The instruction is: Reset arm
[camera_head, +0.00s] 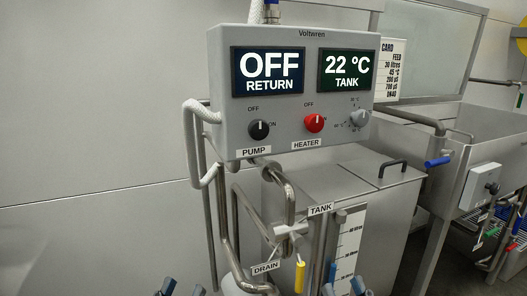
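My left gripper (182,289) shows only as two blue-grey fingertips at the bottom edge, left of centre. The tips stand apart with nothing seen between them. My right gripper (343,289) shows the same way at the bottom edge, right of centre, below the tank's level scale. Its tips are also apart and look empty. Both arms and the rest of both grippers are out of the frame. The control box (290,90) is well above both grippers; its displays read OFF RETURN and 22 °C TANK.
Below the box are bent steel pipes (283,195), a valve with a yellow handle (299,275) and TANK and DRAIN labels. A lidded steel tank (385,215) stands behind. A steel basin (440,140) is at right. Bare wall (90,130) fills the left.

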